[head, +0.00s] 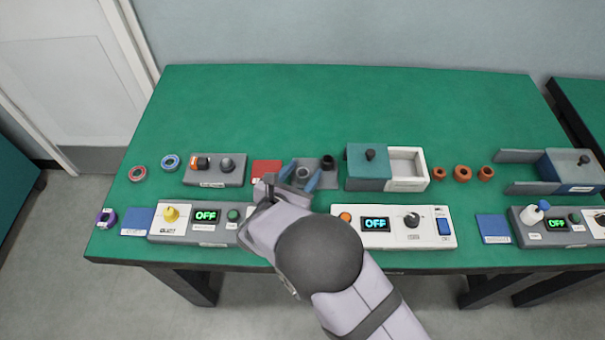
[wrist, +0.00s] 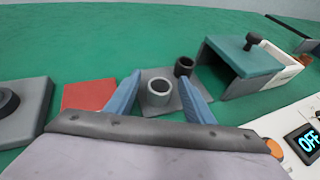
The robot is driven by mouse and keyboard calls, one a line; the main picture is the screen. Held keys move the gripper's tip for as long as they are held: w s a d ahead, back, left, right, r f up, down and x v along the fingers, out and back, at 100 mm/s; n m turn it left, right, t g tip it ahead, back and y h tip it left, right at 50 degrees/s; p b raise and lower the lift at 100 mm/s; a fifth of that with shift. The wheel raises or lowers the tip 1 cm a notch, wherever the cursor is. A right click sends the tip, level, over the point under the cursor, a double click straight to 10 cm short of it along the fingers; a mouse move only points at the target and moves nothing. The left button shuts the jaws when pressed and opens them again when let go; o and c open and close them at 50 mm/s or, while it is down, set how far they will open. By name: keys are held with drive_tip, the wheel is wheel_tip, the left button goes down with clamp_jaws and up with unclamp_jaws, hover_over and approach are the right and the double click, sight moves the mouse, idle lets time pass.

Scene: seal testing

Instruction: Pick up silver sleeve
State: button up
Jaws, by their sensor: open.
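The silver sleeve (wrist: 159,92) is a short hollow grey cylinder standing upright on a flat grey plate (wrist: 160,75). In the head view the sleeve (head: 303,174) shows between the blue fingers of my gripper (head: 301,180). In the wrist view my gripper (wrist: 160,96) is open, with one blue finger on each side of the sleeve. I see a gap between the sleeve and both fingers. A black sleeve (wrist: 184,66) stands on the same plate, behind and to the right, close to the right finger.
A red mat (head: 266,168) lies left of the plate. A grey box with a teal top (head: 368,168) and a white tray (head: 420,184) stand to the right. White and grey consoles with lit OFF displays (head: 375,224) line the front edge. The back of the green table is clear.

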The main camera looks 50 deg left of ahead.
drive_tip(key=c, duration=1.2)
drive_tip(key=shift+o, duration=0.2)
drive_tip(key=shift+r, duration=0.15)
wheel_tip(320, 180, up, 10)
drive_tip(key=b, duration=0.1)
